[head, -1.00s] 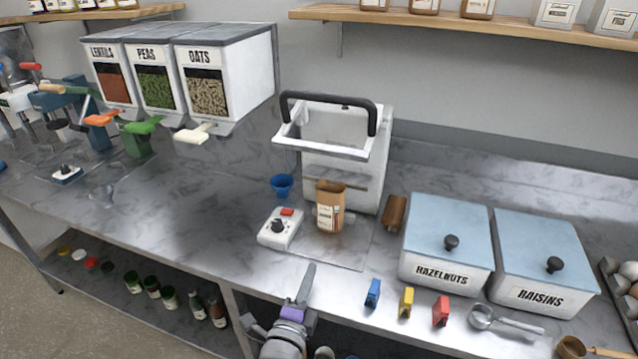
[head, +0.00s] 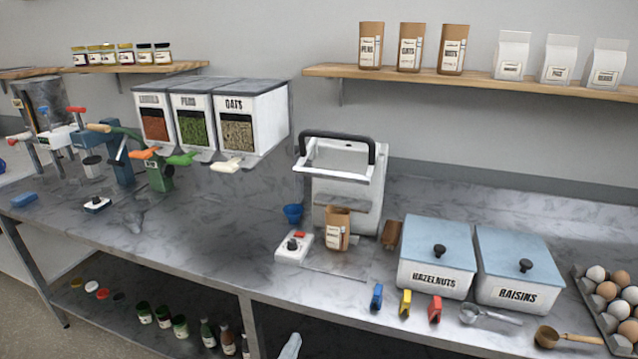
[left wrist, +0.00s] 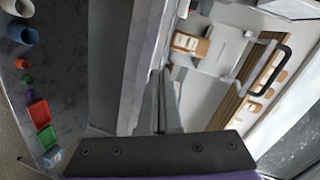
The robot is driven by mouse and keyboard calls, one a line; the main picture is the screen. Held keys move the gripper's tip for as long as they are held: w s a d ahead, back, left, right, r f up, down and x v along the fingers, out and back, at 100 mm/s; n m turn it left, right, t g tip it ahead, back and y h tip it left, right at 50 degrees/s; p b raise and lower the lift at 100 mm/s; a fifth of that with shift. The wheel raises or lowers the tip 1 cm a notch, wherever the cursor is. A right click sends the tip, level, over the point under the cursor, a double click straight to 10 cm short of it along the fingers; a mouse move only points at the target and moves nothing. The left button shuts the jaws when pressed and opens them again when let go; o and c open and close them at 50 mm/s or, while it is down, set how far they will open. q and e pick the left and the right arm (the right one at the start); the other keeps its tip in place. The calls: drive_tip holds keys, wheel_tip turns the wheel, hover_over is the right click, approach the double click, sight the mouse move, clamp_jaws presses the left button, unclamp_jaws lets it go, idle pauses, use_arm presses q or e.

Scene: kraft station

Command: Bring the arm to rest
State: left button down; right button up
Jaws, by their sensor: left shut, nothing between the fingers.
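My left gripper (head: 290,346) shows only as a grey tip at the bottom edge of the head view, in front of the counter. In the left wrist view its two fingers (left wrist: 162,100) are together, with nothing between them. The rest of the left arm is out of the head view. My right gripper is in neither view. The steel counter (head: 215,235) lies beyond the left gripper, and the gripper appears clear of the things on it.
A brown paper bag (head: 338,230) stands at the white machine with a black handle (head: 345,190). Blue, yellow and red clips (head: 405,304) lie near the counter's front edge. Hazelnuts (head: 437,258) and raisins (head: 518,270) boxes stand right. Jars (head: 163,317) sit on the lower shelf.

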use_arm(q)
drive_tip(key=s+a+n+g+y+p, duration=0.2)
drive_tip(key=s+a+n+g+p, duration=0.1)
drive_tip(key=s+a+n, duration=0.3)
drive_tip(key=s+a+f+n+g+y+p, duration=0.1)
drive_tip(key=s+a+n+g+y+p, duration=0.1)
drive_tip(key=s+a+n+g, duration=0.4)
drive_tip(key=s+n+p, duration=0.1)
drive_tip(key=s+n, duration=0.4)
drive_tip(key=shift+s+a+f, duration=0.15)
drive_tip(key=shift+s, duration=0.25)
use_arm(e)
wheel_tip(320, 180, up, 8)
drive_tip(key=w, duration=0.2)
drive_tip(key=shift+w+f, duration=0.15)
